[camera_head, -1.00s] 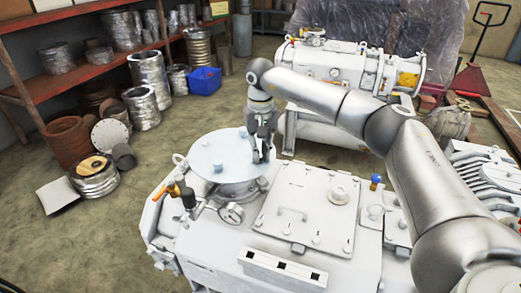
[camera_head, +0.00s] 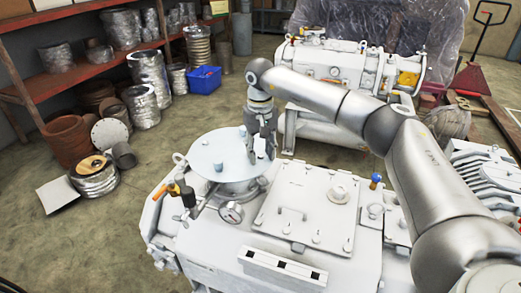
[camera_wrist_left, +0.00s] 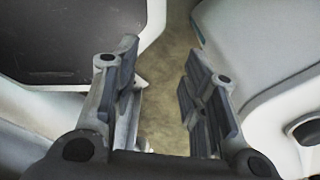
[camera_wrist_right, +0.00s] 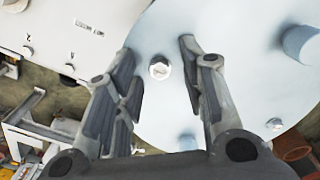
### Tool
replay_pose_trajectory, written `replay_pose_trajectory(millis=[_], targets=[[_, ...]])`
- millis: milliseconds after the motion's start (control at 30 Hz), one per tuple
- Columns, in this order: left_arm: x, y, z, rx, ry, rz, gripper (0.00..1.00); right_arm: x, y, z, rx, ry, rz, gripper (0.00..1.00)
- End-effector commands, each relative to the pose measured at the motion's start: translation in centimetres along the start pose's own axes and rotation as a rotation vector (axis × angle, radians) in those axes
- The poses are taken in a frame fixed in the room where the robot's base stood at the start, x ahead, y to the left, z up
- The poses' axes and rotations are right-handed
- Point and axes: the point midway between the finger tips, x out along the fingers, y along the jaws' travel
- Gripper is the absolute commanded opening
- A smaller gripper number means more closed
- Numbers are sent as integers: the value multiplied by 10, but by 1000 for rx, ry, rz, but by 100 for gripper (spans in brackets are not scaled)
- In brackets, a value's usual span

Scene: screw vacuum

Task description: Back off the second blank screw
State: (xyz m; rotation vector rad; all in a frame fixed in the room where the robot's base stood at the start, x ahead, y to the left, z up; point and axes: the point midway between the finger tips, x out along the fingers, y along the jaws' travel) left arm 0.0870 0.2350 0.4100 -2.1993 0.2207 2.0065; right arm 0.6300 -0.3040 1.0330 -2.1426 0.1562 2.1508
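The round pale blue blank (camera_head: 212,148) lies flat on the near pump's flange. My right gripper (camera_head: 262,157) is over the blank's right edge, pointing down. In the right wrist view its two fingers (camera_wrist_right: 160,82) are apart, with nothing between the pads. A hex screw head (camera_wrist_right: 159,68) shows on the blank, between and just beyond the fingertips, apparently untouched. Another screw (camera_wrist_right: 275,124) sits at the blank's edge. My left gripper (camera_wrist_left: 160,75) is open and empty over bare floor; the head view does not show it.
Two blue pegs stand on the blank, one near its front (camera_head: 218,166). A red shelf (camera_head: 70,82) and a blue bin (camera_head: 204,79) stand behind at left.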

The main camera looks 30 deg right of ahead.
Motion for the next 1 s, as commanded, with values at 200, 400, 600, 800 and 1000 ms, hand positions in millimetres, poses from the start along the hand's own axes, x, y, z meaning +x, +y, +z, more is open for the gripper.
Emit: replay_pose_trajectory(millis=[200, 400, 600, 800, 1000], targets=[[0, -1, 2, 0, -1, -2, 40, -2, 0, -1, 1, 3, -1, 38], [0, -1, 1, 0, -1, -1, 40, -21, 0, -2, 1, 6, -2, 38], [0, -1, 0, 0, -1, -1, 40, -63, 0, -2, 0, 7, -2, 38], [0, 0, 0, 0, 0, 0, 40, -100, 0, -1, 0, 5, -2, 38], [0, 0, 0, 0, 0, 0, 40, -118, 0, -1, 1, 2, -1, 38]])
